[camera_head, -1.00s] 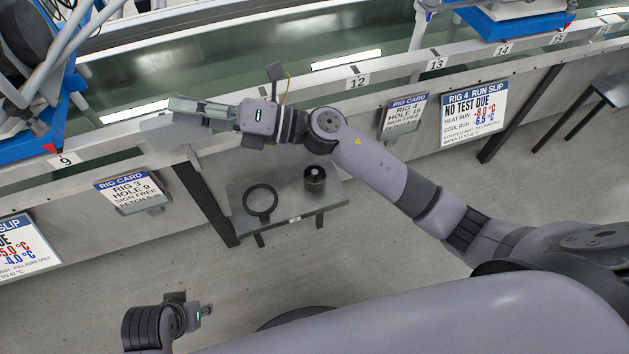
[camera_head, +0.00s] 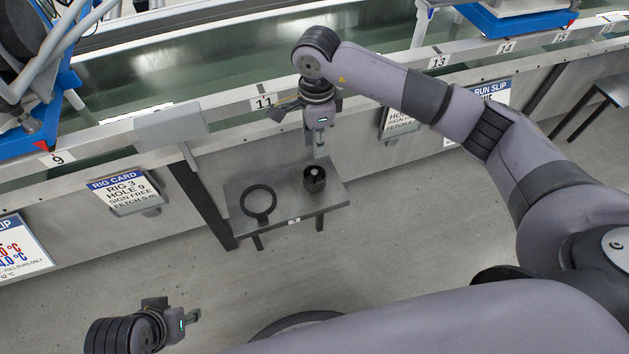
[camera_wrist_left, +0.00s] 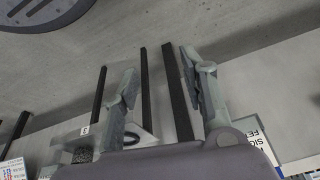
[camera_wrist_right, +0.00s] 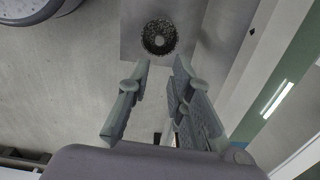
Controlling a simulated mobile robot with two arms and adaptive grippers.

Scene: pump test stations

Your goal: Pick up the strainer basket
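The strainer basket (camera_head: 315,179), a dark round cylinder with a pale centre, stands upright on the right half of a small grey table (camera_head: 292,206). In the right wrist view its mesh-like round top (camera_wrist_right: 160,37) lies beyond the fingertips. My right gripper (camera_head: 320,155) points down just above and behind the basket, apart from it. Its fingers (camera_wrist_right: 160,72) are spread with nothing between them. My left gripper (camera_head: 198,316) is low at the front left, well away from the table. Its fingers (camera_wrist_left: 158,72) are apart and empty.
A dark post (camera_head: 200,200) stands by the table's left side. The long green trough's numbered rail (camera_head: 225,112) runs behind. A rig card (camera_head: 125,193) hangs at left. Floor in front is clear.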

